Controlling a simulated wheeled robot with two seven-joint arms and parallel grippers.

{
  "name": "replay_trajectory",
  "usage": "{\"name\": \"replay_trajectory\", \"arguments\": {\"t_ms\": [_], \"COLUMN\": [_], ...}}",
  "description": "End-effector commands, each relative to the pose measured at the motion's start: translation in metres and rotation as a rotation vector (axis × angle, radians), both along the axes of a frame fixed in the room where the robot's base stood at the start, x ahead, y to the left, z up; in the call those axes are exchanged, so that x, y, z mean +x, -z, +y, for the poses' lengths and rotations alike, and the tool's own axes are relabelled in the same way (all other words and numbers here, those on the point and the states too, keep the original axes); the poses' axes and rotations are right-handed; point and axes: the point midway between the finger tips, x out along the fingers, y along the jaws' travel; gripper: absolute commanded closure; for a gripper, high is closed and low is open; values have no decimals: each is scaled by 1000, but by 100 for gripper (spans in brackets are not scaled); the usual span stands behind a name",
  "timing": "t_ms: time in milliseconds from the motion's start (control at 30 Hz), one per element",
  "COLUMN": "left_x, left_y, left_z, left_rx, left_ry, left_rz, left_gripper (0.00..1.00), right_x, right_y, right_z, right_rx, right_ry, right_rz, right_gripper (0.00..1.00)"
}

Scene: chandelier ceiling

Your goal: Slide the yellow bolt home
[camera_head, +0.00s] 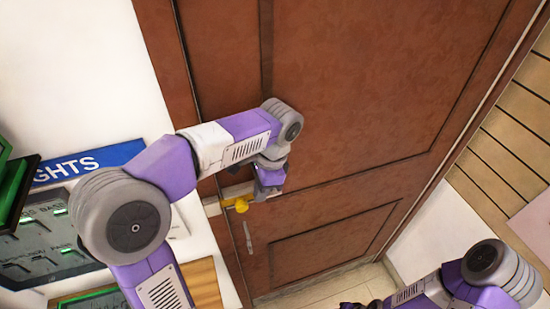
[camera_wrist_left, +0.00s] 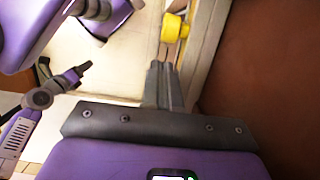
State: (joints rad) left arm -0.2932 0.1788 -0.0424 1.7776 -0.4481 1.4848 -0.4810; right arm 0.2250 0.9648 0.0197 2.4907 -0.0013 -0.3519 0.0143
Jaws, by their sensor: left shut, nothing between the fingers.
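The yellow bolt (camera_head: 240,205) is on the brown door (camera_head: 350,110), near its left edge beside the frame. My left gripper (camera_head: 264,195) is at the door, just right of the knob in the head view. Its fingers (camera_wrist_left: 163,68) are shut together with nothing between them. A small gap seems to show between fingertips and knob; contact is hard to judge. My right gripper (camera_head: 352,304) barely shows at the bottom edge, too dark to tell its state.
A door handle (camera_head: 248,238) is below the bolt. Left of the door, a blue sign (camera_head: 90,162) and dark panels (camera_head: 40,245) are on the white wall. A slatted wall (camera_head: 505,140) stands at the right. Tiled floor (camera_head: 330,285) shows below the door.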

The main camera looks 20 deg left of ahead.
Motion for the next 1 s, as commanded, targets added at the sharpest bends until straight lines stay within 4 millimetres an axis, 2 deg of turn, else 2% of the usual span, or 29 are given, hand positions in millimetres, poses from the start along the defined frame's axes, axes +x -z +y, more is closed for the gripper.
{"name": "replay_trajectory", "arguments": {"t_ms": [33, 67, 300, 500, 700, 1000], "left_x": [4, 6, 15, 18, 19, 19], "left_y": [-9, -12, -65, -93, -103, -103], "left_z": [-7, -11, -19, -24, -25, -25], "left_rx": [0, 0, -1, -1, 0, 0], "left_ry": [3, 2, 1, -1, -1, -1], "left_rz": [1, 1, -5, -2, 0, 0], "left_gripper": [100, 100, 100, 100, 100, 100], "right_x": [0, 0, 0, 0, 0, 0], "right_y": [-13, -17, -16, -20, -21, -21], "right_z": [0, 0, 0, 0, 0, 0], "right_rx": [0, 0, 0, 0, 0, 0], "right_ry": [0, 0, 0, 0, 0, 0], "right_rz": [0, -1, 0, 0, 0, -1], "right_gripper": [63, 63, 63, 63, 63, 63]}}
